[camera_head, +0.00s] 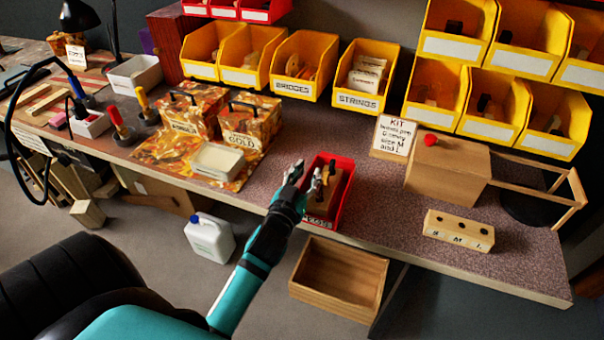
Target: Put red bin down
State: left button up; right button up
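The red bin (346,196) is at the front of the bench, right of the picture's middle. It looks upright, with its label side close to the bench's front edge. Inside it are a brown block and small items with metal and orange parts. My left gripper (300,180) is at the bin's left wall, with grey fingers near the rim. One finger may reach inside the wall, but I cannot tell whether they are closed on it. Whether the bin's base touches the bench is hidden. My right gripper is out of view.
The speckled bench top (385,215) is bare right of the bin, up to a wooden block with holes (459,231) and a wooden box with a red knob (447,172). Yellow bins (361,77) stand behind. An open wooden drawer (338,278) is below the edge.

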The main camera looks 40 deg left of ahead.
pick_arm(q)
jog(key=f+p+v, duration=0.1)
jog(key=p+v, duration=0.1)
jog(key=v, duration=1)
jog(key=s+d+f+m+g+h, duration=0.1)
jog(key=s+d+f+g, duration=0.2)
jog(key=f, duration=0.8)
jog(key=s+d+f+m+g+h, duration=0.1)
jog(key=s+d+f+g+h, duration=0.15)
jog(key=f, duration=0.95)
jog(key=s+d+f+m+g+h, duration=0.1)
jog(key=s+d+f+g, duration=0.2)
jog(key=f, duration=0.8)
jog(key=s+a+f+m+g, duration=0.1)
jog(key=s+f+g, duration=0.2)
jog(key=s+f, duration=0.5)
jog(key=s+a+f+m+g, duration=0.1)
jog(key=s+f+g, duration=0.3)
jog(key=s+f, duration=0.5)
jog(key=s, duration=0.7)
jog(key=shift+a+f, duration=0.2)
jog(key=shift+a, duration=0.1)
jog(key=shift+g, duration=0.25)
